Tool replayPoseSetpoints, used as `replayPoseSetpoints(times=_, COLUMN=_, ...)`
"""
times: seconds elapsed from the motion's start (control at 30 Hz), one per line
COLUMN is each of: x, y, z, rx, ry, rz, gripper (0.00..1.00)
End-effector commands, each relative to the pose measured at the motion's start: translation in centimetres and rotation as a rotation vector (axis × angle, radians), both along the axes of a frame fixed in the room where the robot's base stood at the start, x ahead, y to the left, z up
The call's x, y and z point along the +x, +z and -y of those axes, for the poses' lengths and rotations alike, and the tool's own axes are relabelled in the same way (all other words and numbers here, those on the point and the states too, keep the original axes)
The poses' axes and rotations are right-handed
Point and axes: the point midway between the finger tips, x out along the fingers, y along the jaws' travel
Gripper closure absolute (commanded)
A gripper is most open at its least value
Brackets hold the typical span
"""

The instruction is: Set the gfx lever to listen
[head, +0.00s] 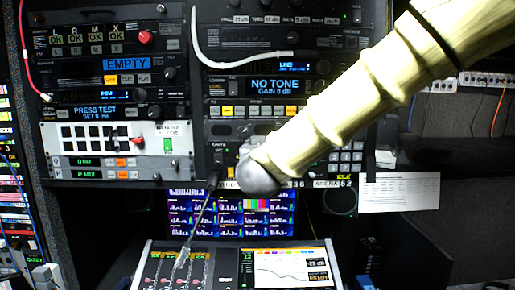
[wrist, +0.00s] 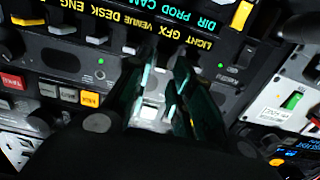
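In the wrist view, the GFX label (wrist: 158,34) stands in a row of yellow labels on a dark panel, between LIGHT and VENUE. The dark green fingers of my gripper (wrist: 163,68) point at the panel just below the GFX and LIGHT labels. They are parted, with a bright patch of panel showing between them, and I see nothing held. The gfx lever is at or behind the fingertips, so its position and any contact cannot be told. In the head view, my arm crosses from the upper right and hides the fingers and much of this panel.
Other small levers, such as the venue lever (wrist: 130,47), stand close beside the fingers. Lit push buttons (wrist: 68,95) lie to the left. In the head view, a monitor (head: 185,210) and a console (head: 205,268) are below, with a thin gooseneck (head: 203,218) rising there.

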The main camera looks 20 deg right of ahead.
Motion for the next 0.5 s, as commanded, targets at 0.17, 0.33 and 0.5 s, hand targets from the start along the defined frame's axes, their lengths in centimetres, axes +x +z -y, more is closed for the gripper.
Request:
replayPoseSetpoints(times=0.17, x=-2.5, y=0.2, z=-0.8, rx=-0.002, ry=0.002, rz=0.0, gripper=0.78)
replayPoseSetpoints(times=0.33, x=-3.7, y=0.1, z=-1.0, rx=0.004, ry=0.001, rz=-0.001, gripper=0.78)
replayPoseSetpoints(times=0.5, x=-5.0, y=0.1, z=-1.4, rx=0.004, ry=0.002, rz=-0.001, gripper=0.78)
